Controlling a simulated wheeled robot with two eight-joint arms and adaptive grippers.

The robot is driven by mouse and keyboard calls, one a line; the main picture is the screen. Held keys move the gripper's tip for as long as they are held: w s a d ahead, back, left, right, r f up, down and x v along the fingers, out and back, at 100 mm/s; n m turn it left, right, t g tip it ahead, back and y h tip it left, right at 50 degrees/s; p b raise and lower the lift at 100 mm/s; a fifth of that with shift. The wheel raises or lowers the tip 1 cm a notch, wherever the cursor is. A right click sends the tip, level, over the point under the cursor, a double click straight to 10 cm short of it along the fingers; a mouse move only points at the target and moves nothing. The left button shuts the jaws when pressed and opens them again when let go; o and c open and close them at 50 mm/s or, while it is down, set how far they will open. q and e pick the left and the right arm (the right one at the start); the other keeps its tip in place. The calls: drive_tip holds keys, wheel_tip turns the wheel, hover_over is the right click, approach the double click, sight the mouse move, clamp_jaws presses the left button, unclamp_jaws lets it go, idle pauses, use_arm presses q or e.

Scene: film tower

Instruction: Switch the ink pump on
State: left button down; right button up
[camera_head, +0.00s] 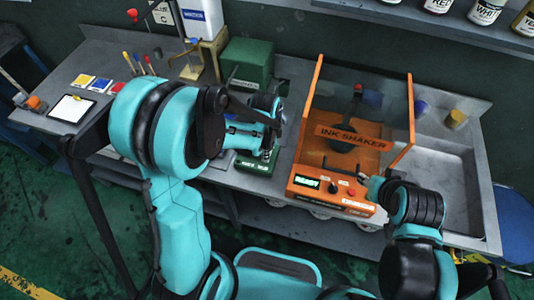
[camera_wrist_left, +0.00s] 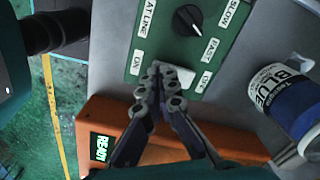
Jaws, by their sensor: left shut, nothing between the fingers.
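The ink pump is a green machine with a box-shaped body (camera_head: 247,62) at the back and a green control panel (camera_wrist_left: 222,22) at the front. In the left wrist view the panel carries a black knob (camera_wrist_left: 187,20) between SLOW and FAST labels, an AT LINE label, and an ON label (camera_wrist_left: 138,62). My left gripper (camera_wrist_left: 160,72) is shut and empty, its fingertips over the panel beside the ON label. They cover the switch area, so the switch position and any contact cannot be told. In the head view my left gripper (camera_head: 266,150) is partly hidden by its arm.
The orange ink shaker (camera_head: 330,185), with a clear cover and a lit READY display (camera_wrist_left: 101,148), stands right of the pump. My right gripper (camera_head: 368,187) is near its front right corner. A blue ink jar (camera_wrist_left: 285,100) is close to the panel. A sink (camera_head: 445,195) lies farther right.

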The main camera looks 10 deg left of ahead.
use_arm(q)
drive_tip(key=shift+r+p, duration=2.5)
drive_tip(key=shift+r, duration=0.95)
drive_tip(key=s+a+r+n+t+b, duration=0.2)
drive_tip(key=s+n+t+b, duration=0.1)
drive_tip(key=s+n+b, duration=0.2)
drive_tip(key=s+a+r+n+t+b, duration=0.2)
drive_tip(key=s+n+t+b, duration=0.2)
drive_tip(key=n, duration=0.3)
drive_tip(key=shift+s+a+r+b, duration=0.25)
drive_tip(key=shift+s+a+b, duration=0.1)
drive_tip(key=shift+s+b, duration=0.25)
